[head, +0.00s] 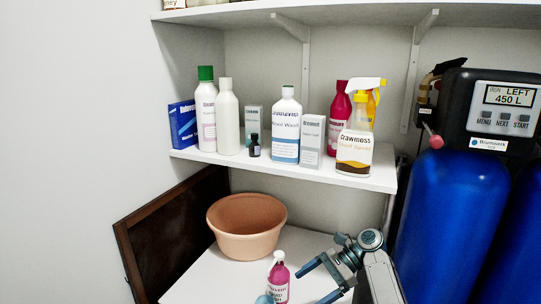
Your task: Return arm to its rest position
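My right arm comes in from the lower right. Its gripper (311,287) is open, with two blue-grey fingers spread apart and nothing visible between them. The fingers point left over the white lower surface (215,280). A pink bottle (281,284) with a white label and pale cap stands just left of the fingertips; a gap shows between them. My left gripper is not in view.
A peach basin (247,227) stands behind the bottle. A shelf (350,178) above holds several bottles and boxes, with a spray bottle (355,145) near its right end. Blue tanks (447,225) stand at right. A dark framed panel (165,240) leans at left.

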